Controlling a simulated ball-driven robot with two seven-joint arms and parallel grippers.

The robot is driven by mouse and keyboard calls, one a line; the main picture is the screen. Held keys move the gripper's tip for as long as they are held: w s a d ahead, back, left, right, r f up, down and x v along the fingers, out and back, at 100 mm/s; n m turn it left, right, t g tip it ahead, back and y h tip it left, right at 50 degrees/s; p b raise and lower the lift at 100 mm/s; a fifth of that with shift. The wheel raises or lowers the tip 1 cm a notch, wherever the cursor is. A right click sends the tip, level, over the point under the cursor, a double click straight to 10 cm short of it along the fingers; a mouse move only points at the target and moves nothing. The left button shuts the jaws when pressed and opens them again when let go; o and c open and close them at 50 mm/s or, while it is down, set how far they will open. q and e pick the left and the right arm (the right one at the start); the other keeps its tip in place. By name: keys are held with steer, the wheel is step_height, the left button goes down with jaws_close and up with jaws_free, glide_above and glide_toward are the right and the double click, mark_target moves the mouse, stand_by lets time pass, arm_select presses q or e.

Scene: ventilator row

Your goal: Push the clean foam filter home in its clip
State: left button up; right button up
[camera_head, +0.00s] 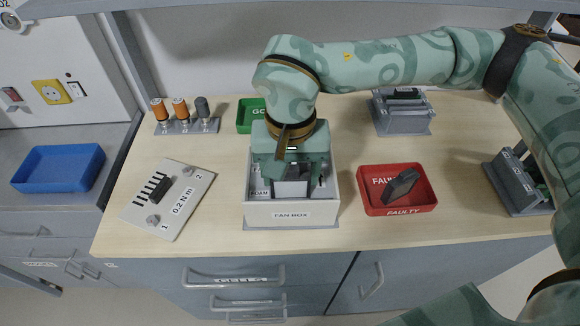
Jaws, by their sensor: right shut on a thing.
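The white fan box (277,215), labelled "FAN BOX", stands at the middle of the bench with its top open. My right gripper (291,172) reaches down into it from above, jaws shut on a grey block, taken to be the clean foam filter (291,187). The filter shows between the fingers, inside the box walls. The clip is hidden by the gripper, so I cannot tell how far the filter sits in it. A "FOAM" label shows on the box's inside left. My left gripper is not in view.
A red "FAULTY" tray (398,211) holding a dark block (401,186) is right of the box. A green tray (244,116) stands behind. Grey holders (403,112) and (518,180) stand at right. A blue tray (58,168) is far left.

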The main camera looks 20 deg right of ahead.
mark_target(291, 197)
steer(key=shift+f, duration=0.3)
stand_by(0.4)
steer(key=shift+f+b, duration=0.45)
steer(key=shift+f, duration=0.15)
steer(key=shift+f, duration=0.2)
steer(key=shift+f+b, duration=0.45)
steer(key=shift+f, duration=0.15)
steer(key=shift+s+f, duration=0.1)
steer(key=shift+f, duration=0.05)
stand_by(0.8)
steer(key=o, duration=1)
steer(key=shift+o, duration=0.2)
